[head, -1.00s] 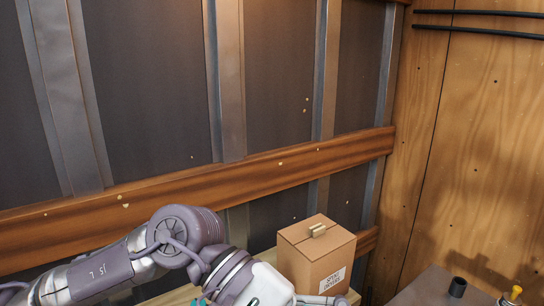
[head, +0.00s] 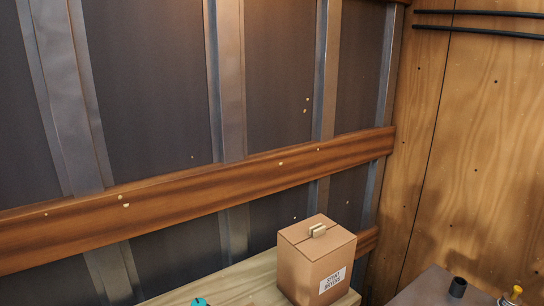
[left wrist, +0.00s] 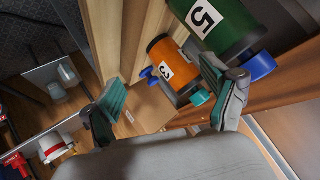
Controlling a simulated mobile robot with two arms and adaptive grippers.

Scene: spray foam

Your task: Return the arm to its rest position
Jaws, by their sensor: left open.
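My left gripper (left wrist: 164,84) shows in the left wrist view with its two teal-padded fingers spread apart and nothing between them. Beyond the fingers are an orange can (left wrist: 166,59) labelled 3 and a green can (left wrist: 222,22) labelled 5 with a blue cap. Whether the right finger touches either can is hard to tell. A cardboard box (left wrist: 143,112) lies in view behind the fingers. In the head view neither arm nor gripper is visible.
The cardboard box (head: 312,272) with a label stands on a wooden surface (head: 239,288) in the head view. A teal object (head: 199,301) is cut off at the bottom edge.

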